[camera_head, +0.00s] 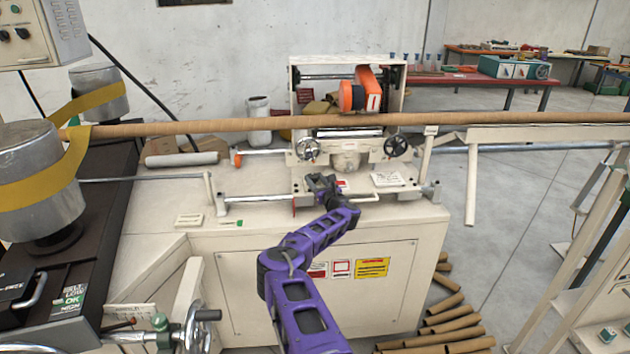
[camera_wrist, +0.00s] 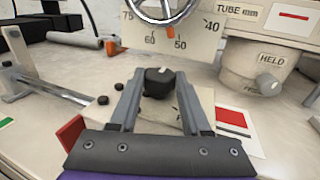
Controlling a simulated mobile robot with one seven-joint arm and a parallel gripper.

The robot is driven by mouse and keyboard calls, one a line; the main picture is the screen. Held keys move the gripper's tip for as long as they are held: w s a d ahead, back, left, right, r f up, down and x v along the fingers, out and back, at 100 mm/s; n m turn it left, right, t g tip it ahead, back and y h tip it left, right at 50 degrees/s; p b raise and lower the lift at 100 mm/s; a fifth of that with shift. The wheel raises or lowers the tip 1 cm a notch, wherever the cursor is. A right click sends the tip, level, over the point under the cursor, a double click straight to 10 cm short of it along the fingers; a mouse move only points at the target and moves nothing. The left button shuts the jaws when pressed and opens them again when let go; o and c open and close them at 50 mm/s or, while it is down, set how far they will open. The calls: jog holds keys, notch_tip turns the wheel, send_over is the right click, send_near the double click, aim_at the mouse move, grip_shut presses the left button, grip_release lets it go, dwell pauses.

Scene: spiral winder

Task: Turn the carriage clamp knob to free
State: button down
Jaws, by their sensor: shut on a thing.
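A black knob (camera_wrist: 159,78) with a white pointer mark sits between my fingertips in the wrist view; I take it to be the carriage clamp knob. My gripper (camera_wrist: 158,88) is shut on it, one grey finger on each side. In the head view my gripper (camera_head: 322,184) reaches the front of the winder carriage and hides the knob. A beige drum marked HELD (camera_wrist: 262,62) stands to the right of the knob in the wrist view.
A handwheel (camera_head: 308,149) and a dark handwheel (camera_head: 396,146) flank the carriage. A scale plate (camera_wrist: 165,35) stands behind the knob. A red tab (camera_wrist: 70,132) is left of my gripper. A long brown tube (camera_head: 240,126) crosses above. The bench front is clear.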

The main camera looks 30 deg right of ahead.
jog(key=shift+r, duration=0.15)
jog(key=shift+c, duration=1.8)
grip_release()
jog(key=s+a, duration=0.2)
jog(key=s, duration=1.5)
jog(key=shift+s, duration=0.15)
